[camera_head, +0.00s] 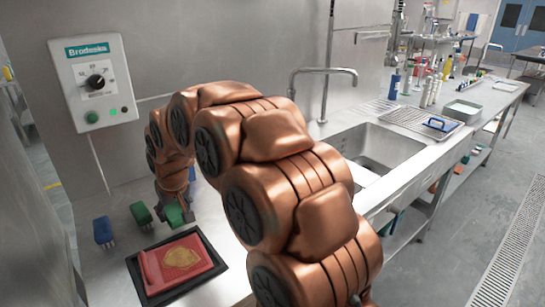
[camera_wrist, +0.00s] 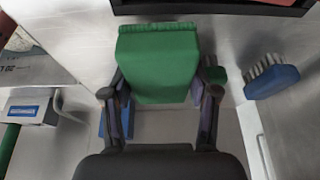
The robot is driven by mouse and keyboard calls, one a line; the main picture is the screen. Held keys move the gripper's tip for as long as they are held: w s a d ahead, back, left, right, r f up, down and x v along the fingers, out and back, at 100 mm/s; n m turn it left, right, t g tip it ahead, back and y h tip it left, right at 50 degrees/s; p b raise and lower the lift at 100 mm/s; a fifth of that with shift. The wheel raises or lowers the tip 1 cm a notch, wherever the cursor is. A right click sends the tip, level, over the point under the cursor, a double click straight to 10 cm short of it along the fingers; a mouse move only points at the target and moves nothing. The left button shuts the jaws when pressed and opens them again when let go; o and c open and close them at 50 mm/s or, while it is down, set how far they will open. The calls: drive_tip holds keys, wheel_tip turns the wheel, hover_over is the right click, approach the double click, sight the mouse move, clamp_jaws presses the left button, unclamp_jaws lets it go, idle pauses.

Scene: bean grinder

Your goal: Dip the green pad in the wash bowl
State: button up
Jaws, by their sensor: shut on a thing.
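The green pad (camera_wrist: 157,62) is held between the two fingers of my gripper (camera_wrist: 160,91) in the wrist view. In the head view the green pad (camera_head: 174,214) shows low over the steel counter, at the end of my arm. I cannot tell whether it touches the counter. I cannot make out a wash bowl for certain; a shallow metal pan (camera_head: 462,110) with pale contents stands far along the counter at the right. My arm hides part of the counter and sink edge.
A green brush (camera_head: 140,214) and a blue brush (camera_head: 103,231) stand left of the pad. The sink (camera_head: 385,143) is right of my arm. A control box (camera_head: 92,82) hangs on the wall.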

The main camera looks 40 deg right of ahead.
drive_tip(key=shift+g, duration=0.3)
drive_tip(key=d+r, duration=0.1)
drive_tip(key=d, duration=0.2)
drive_tip(key=w+d+r+p, duration=0.1)
drive_tip(key=d, duration=0.1)
drive_tip(key=w+d, duration=0.1)
drive_tip(key=d, duration=0.2)
drive_tip(key=shift+w+d+r+p, duration=0.2)
drive_tip(key=shift+d+r+p, duration=0.15)
drive_tip(key=shift+r, duration=0.05)
drive_tip(key=s+d+g+p, duration=0.1)
drive_tip(key=s+d, duration=0.2)
drive_tip(key=d, duration=0.6)
drive_tip(key=s+d+r+y+p, duration=0.1)
drive_tip(key=s+d, duration=0.3)
drive_tip(key=d, duration=0.6)
drive_tip(key=s+d+g+p, duration=0.1)
drive_tip(key=s+d, duration=0.2)
drive_tip(key=d, duration=0.6)
wheel_tip(320, 180, down, 18)
drive_tip(key=b, duration=0.5)
drive_tip(key=shift+m+b, duration=0.4)
drive_tip(key=shift+r, duration=0.1)
wheel_tip(320, 180, up, 17)
drive_tip(key=p, duration=0.3)
